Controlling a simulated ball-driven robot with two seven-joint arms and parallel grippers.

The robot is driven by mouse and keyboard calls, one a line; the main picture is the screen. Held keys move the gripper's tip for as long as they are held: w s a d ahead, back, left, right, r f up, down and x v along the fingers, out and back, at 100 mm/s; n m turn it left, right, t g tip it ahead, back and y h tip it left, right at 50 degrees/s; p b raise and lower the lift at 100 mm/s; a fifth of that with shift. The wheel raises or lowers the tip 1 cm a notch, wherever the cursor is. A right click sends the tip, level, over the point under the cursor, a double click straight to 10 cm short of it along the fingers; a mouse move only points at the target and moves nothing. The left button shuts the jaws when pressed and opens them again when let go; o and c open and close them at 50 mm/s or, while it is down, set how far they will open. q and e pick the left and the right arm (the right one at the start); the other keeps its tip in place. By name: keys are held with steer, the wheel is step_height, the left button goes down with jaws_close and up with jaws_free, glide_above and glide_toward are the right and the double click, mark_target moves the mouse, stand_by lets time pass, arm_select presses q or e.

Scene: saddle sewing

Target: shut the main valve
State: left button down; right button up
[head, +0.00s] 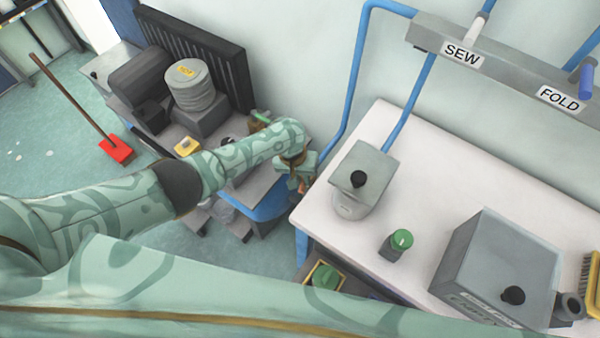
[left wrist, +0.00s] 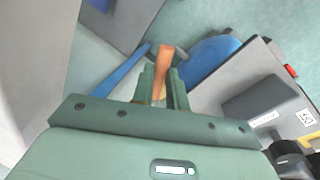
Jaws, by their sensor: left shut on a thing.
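My left gripper (left wrist: 163,85) is shut on an orange bar-like handle (left wrist: 165,58), which sticks out past the fingertips in the left wrist view. In the head view the left gripper (head: 299,178) is at the left end of the white table, low beside its edge, and a small reddish-orange part shows just under it. No label shows on the handle, and what it is fixed to is hidden by the gripper. My right gripper is not in view.
A white table (head: 440,180) with grey boxes stands right of the gripper. A blue pipe (head: 352,80) runs down the wall close by. A bench with a compressor-like machine (head: 150,80) and a blue rounded tank (left wrist: 208,52) lies left. Rail labels read SEW (head: 462,55) and FOLD (head: 560,99).

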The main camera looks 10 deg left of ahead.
arm_select(q)
steer(key=shift+w+r, duration=0.1)
steer(key=c, duration=1.4)
jaws_free()
steer(key=a+r+p, duration=0.1)
steer(key=r+p, duration=0.2)
steer(key=r, duration=0.2)
steer(key=a+r+p, duration=0.1)
steer(key=r+p, duration=0.2)
steer(key=r, duration=0.2)
steer(key=a+r+p, duration=0.1)
steer(key=r+p, duration=0.2)
steer(key=r, duration=0.3)
steer(key=shift+a+p, duration=0.1)
steer(key=shift+p, duration=0.2)
